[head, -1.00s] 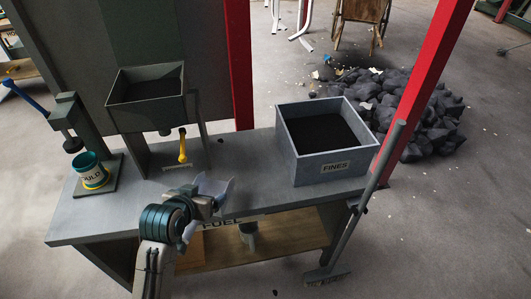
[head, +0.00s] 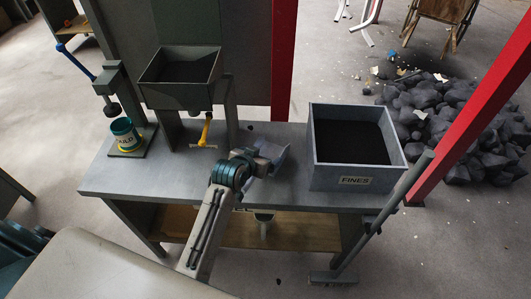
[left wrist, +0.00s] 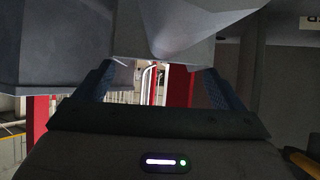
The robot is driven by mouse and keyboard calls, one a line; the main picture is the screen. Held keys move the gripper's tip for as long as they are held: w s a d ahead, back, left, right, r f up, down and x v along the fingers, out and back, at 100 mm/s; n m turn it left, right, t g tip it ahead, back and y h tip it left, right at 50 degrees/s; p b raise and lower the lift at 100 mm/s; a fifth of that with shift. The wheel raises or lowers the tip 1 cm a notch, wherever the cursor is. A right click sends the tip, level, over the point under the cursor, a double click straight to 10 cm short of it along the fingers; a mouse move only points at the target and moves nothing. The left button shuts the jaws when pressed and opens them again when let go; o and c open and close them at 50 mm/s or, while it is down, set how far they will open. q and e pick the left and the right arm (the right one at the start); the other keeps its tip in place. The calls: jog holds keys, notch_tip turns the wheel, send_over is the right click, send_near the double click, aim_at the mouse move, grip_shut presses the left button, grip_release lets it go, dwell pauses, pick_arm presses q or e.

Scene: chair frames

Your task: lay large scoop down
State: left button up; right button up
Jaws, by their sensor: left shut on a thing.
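My left gripper (head: 266,153) reaches over the grey workbench (head: 135,185), at its middle front, left of the FINES box. It is shut on the large scoop (head: 283,160), a pale grey, angular thing partly hidden by the gripper. In the left wrist view the scoop (left wrist: 165,35) fills the top middle, between the dark blue fingers (left wrist: 155,88). I cannot tell whether the scoop touches the bench top. My right gripper is not in view.
The FINES box (head: 357,181), with dark fill, stands on the bench's right. A hopper (head: 180,100) with a yellow handle (head: 206,131) and a teal mould cup (head: 124,133) stand left. A broom (head: 385,208) leans at the right end. Bare bench lies left of my gripper.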

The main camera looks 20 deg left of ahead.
aim_at(272, 151)
pick_arm(q)
jog(key=w, duration=0.2)
jog(key=shift+w+d, duration=0.2)
jog(key=shift+w, duration=0.1)
jog(key=shift+w+f+p, duration=0.15)
jog(key=shift+f+p, duration=0.05)
jog(key=shift+p, duration=0.1)
notch_tip(272, 151, down, 3)
jog(key=shift+r+p, duration=0.1)
jog(key=shift+p, duration=0.6)
jog(key=shift+f, duration=0.25)
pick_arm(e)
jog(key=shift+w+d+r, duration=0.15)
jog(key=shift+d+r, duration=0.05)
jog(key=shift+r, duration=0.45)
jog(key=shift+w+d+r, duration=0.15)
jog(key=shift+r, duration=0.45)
pick_arm(q)
jog(key=shift+f, duration=0.1)
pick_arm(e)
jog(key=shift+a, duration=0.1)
